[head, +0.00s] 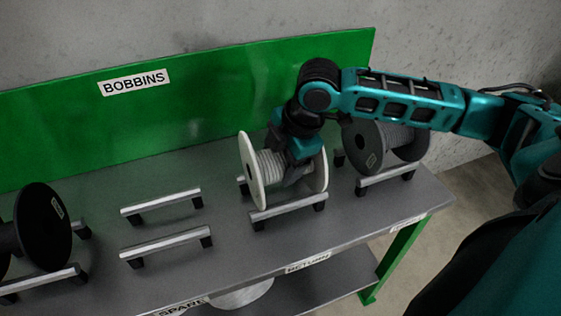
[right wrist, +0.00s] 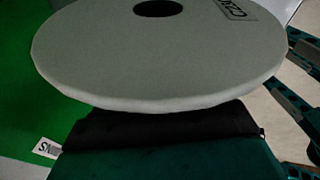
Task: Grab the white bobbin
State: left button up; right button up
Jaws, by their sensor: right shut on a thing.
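The white bobbin (head: 261,166), wound with grey cable, sits at the pair of silver rails (head: 288,208) in the middle right of the bench. Its axle lies level; whether it still touches the rails is hard to tell. My right gripper (head: 297,168) reaches down from above between its flanges and is shut on it. In the right wrist view a white flange (right wrist: 150,60) with a dark centre hole and a label fills the top, above my dark gripper (right wrist: 165,140). The fingertips are hidden. My left gripper is out of view.
A black bobbin (head: 385,145) stands close on the right, partly behind my right arm. Another black bobbin (head: 45,228) stands at far left. An empty pair of rails (head: 165,243) lies between. A green back panel (head: 200,100) rises behind the grey bench (head: 225,235).

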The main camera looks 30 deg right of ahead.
jog(key=c, duration=1.1)
jog(key=shift+r, duration=0.1)
jog(key=shift+r, duration=0.1)
